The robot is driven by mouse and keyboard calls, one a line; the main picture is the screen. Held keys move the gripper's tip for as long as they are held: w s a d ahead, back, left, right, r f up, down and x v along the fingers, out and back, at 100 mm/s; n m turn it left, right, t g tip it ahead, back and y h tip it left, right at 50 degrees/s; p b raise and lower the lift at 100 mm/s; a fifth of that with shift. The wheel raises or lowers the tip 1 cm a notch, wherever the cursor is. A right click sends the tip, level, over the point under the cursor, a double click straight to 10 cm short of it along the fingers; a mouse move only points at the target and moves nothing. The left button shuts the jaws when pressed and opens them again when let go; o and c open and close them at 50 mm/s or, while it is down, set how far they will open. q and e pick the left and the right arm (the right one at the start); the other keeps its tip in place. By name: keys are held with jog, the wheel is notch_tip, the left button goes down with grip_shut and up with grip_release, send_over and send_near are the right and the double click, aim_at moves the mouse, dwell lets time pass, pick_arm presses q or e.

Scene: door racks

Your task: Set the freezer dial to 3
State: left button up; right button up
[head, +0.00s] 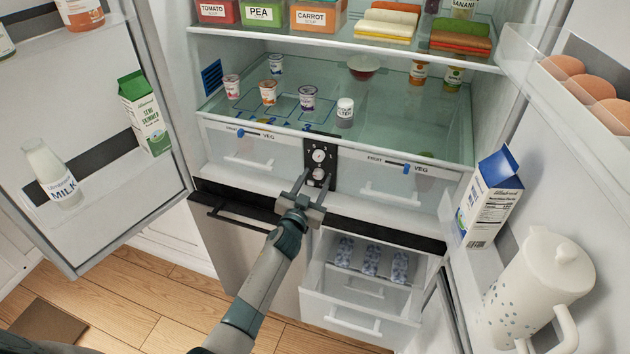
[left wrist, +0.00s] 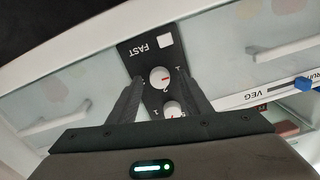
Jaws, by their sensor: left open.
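A black control panel (head: 335,153) with two white round dials is set between the two veg drawers. The upper dial (head: 319,156) and lower dial (head: 319,174) show small marks too fine to read in the head view. My left gripper (head: 314,178) is open, its fingers in front of the lower dial. In the left wrist view, turned over, the panel shows "FAST" and a white square. I cannot tell whether the fingers touch the dial.
Veg drawers with blue sliders flank the panel (head: 240,150) (head: 400,180). Cups stand on the glass shelf above. The open left door holds a milk bottle (head: 52,175); the right door holds a carton (head: 488,195) and jug (head: 540,285). A freezer drawer (head: 360,320) stands open below.

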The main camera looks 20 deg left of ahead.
pick_arm(q)
jog(key=c, duration=1.1)
jog(key=shift+o, duration=0.2)
